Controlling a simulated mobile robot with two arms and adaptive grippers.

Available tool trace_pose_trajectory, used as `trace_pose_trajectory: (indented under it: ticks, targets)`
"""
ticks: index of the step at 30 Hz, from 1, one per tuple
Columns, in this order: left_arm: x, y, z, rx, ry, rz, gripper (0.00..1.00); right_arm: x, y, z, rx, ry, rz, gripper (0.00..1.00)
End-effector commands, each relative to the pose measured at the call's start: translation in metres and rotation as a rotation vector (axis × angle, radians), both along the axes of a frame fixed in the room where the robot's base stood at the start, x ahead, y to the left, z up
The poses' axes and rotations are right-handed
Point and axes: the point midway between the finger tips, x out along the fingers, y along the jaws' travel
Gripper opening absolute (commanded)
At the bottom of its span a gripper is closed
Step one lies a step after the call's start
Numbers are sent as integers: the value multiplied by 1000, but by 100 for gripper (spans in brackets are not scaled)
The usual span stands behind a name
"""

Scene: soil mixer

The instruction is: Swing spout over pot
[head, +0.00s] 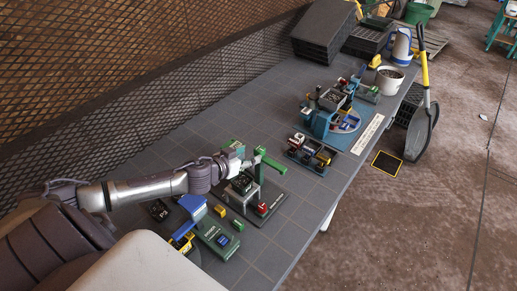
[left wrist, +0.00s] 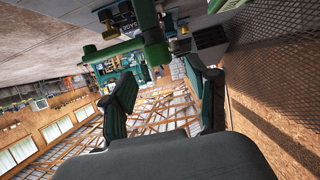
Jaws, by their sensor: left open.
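A small machine stands on the grey table, with a green arm that looks like the spout (head: 271,161) on an upright green post. A dark, filled container (head: 241,184) sits on a light stand beside the post; I cannot tell whether it is the task's pot. My left gripper (head: 234,155) is at the machine, left of the spout, partly hidden by its own arm. In the left wrist view my left gripper (left wrist: 166,84) is open, its green fingers apart with nothing held between them. The green spout (left wrist: 118,50) and post show beyond the fingertips. My right gripper is not in view.
A second machine (head: 333,108) stands farther along the table, with a white pot of dark soil (head: 390,80) behind it at the right edge. A green box (head: 216,237) and small blocks lie near my arm. A mesh wall (head: 130,80) runs along the left.

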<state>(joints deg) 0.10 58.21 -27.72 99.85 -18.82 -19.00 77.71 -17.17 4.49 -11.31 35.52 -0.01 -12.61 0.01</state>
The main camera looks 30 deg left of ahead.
Motion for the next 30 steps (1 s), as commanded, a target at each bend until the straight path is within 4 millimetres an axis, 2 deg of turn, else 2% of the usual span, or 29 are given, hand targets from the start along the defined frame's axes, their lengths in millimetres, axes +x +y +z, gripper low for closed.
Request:
trace_pose_trajectory:
  ticks: [4, 12, 24, 30]
  targets:
    - [25, -2, -6, 0, -4, 1, 59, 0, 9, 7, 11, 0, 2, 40]
    - [52, -5, -20, 1, -2, 0, 59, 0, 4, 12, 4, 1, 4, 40]
    - [57, -5, -23, 1, 0, -2, 59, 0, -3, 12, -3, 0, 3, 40]
    - [57, -5, -23, 2, 0, -1, 25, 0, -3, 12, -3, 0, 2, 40]
